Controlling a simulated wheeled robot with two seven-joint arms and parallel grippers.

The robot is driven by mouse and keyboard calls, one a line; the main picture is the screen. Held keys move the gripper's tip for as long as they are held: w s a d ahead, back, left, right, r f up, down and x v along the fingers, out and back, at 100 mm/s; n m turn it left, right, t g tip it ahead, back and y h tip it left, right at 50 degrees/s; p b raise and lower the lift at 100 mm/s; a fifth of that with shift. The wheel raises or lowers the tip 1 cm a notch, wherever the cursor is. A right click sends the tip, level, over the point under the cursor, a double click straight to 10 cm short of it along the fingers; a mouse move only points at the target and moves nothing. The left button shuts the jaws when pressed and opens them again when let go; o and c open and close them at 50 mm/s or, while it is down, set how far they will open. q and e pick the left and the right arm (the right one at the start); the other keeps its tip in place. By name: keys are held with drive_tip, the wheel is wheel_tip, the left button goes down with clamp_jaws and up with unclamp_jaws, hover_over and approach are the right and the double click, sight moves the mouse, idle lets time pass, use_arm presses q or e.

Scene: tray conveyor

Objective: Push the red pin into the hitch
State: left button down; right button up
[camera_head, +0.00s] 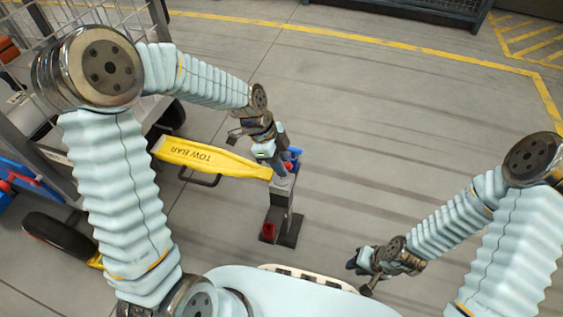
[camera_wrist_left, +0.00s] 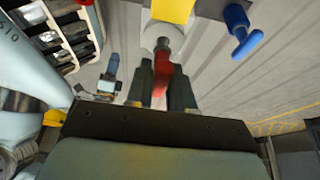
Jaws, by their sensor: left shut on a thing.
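The red pin (camera_wrist_left: 163,76) is between the fingers of my left gripper (camera_wrist_left: 165,84), which is shut on it. In the head view the left gripper (camera_head: 279,172) is at the top of the grey hitch post (camera_head: 279,198). The wrist view shows the pin's red end pointing at the round grey hitch end (camera_wrist_left: 163,38), where the yellow tow bar (camera_head: 205,157) meets it. How deep the pin sits is hidden. My right gripper (camera_head: 361,277) is empty, its fingers apart, low at the right of the post.
A blue pin (camera_wrist_left: 240,30) stands beside the hitch, also visible in the head view (camera_head: 294,155). A wheeled cart with a tyre (camera_head: 60,234) is at the left. Floor to the right is clear.

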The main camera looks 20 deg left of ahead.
use_arm(q)
drive_tip(key=shift+f+b, duration=0.6)
drive_tip(key=shift+f, duration=0.2)
drive_tip(key=c, duration=0.9)
unclamp_jaws()
drive_tip(key=shift+a+r, duration=0.1)
drive_tip(key=shift+r, duration=0.25)
drive_tip(key=p+v, duration=0.2)
drive_tip(key=v, duration=1.1)
drive_tip(key=shift+p, duration=0.4)
drive_tip(key=shift+s, duration=0.1)
